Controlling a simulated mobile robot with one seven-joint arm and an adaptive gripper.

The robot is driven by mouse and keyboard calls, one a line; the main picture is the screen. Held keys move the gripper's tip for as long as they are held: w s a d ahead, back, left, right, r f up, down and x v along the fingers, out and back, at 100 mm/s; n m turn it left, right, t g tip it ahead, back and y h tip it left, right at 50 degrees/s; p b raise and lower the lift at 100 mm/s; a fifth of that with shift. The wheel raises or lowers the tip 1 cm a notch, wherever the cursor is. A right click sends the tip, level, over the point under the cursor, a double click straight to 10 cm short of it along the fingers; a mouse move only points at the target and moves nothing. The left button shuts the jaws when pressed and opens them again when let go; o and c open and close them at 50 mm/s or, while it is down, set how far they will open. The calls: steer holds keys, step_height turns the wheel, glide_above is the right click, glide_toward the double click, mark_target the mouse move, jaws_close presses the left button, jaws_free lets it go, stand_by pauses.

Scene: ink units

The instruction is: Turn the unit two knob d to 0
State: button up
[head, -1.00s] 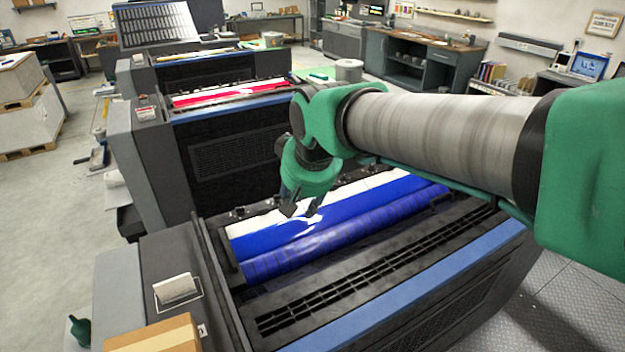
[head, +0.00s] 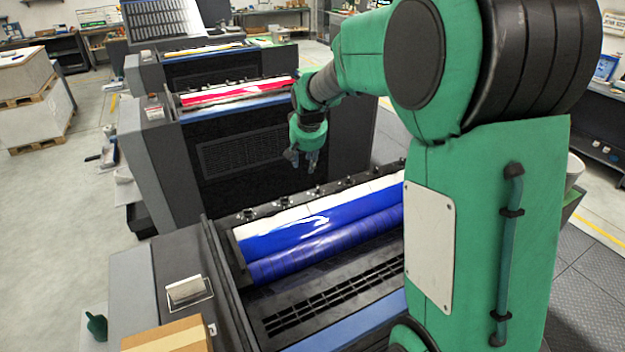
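The nearest ink unit, with a blue roller (head: 325,238), stands in front of me. Behind it is a second unit with a red roller (head: 235,91). A row of small dark knobs (head: 249,214) runs along the back edge of the blue unit's ink tray. Their letters and settings are too small to read, and I cannot tell which unit is unit two. My gripper (head: 302,163) hangs above and behind the far edge of the blue unit, pointing down, and touches no knob that I can see. Its fingers look apart and empty.
My green arm hides the right part of the blue unit. A cardboard box (head: 168,338) sits on the unit's near left end. A third unit (head: 200,50) stands farther back. Pallets with white stacks (head: 35,105) stand at the left, with open floor beside them.

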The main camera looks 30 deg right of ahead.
steer(key=w+d+f+p, duration=0.2)
steer(key=w+d+f, duration=0.5)
steer(key=w, duration=0.2)
steer(key=m+p, duration=0.2)
glide_above(318, 189)
steer(key=s+a, duration=0.1)
steer(key=s, duration=0.3)
step_height(318, 189, down, 8)
steer(key=shift+a+f+h, duration=0.1)
steer(key=shift+f+h, duration=0.15)
steer(key=shift+h, duration=0.05)
steer(key=shift+w+f, duration=0.1)
steer(key=shift+f, duration=0.05)
steer(key=shift+s+p+x, duration=0.15)
steer(key=shift+p+x, duration=0.15)
steer(key=shift+x, duration=3.05)
steer(key=shift+s+p+x, duration=0.1)
steer(key=shift+p+x, duration=0.15)
steer(key=shift+x, duration=3.1)
steer(key=shift+f, duration=0.15)
steer(key=shift+c, duration=0.3)
steer(key=c, duration=0.8)
steer(key=shift+a, duration=0.1)
jaws_close()
